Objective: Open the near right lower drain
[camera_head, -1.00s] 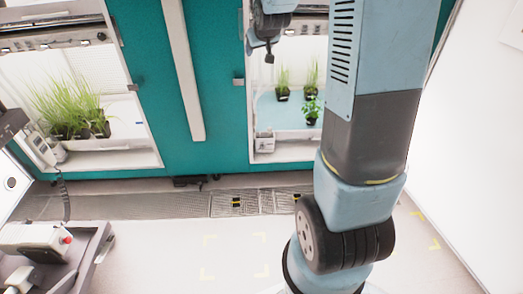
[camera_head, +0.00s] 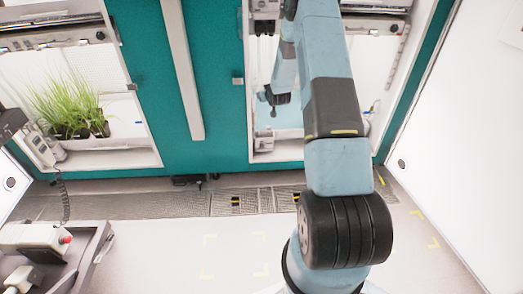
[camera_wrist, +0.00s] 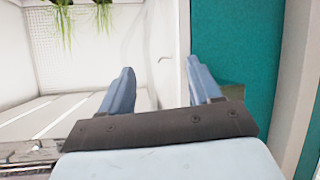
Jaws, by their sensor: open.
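My gripper (camera_wrist: 160,66) is open, with two blue fingers apart and nothing between them in the wrist view. In the head view my arm reaches into the right growth chamber (camera_head: 288,158), and a dark end part hangs in its opening. No part can be told for sure as the lower drain. A small pale box (camera_head: 264,144) sits at the chamber's lower left corner. A small thin grey hooked piece (camera_wrist: 165,59) shows on a white surface between the fingers in the wrist view. My arm hides much of the chamber's middle.
The left chamber (camera_head: 158,150) holds grassy plants (camera_head: 70,105). A teal wall (camera_head: 215,90) stands between the chambers, and a teal panel (camera_wrist: 235,45) is right of my fingers. Floor grating (camera_head: 150,206) runs below. A grey cart (camera_head: 65,245) is at lower left. The middle floor is clear.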

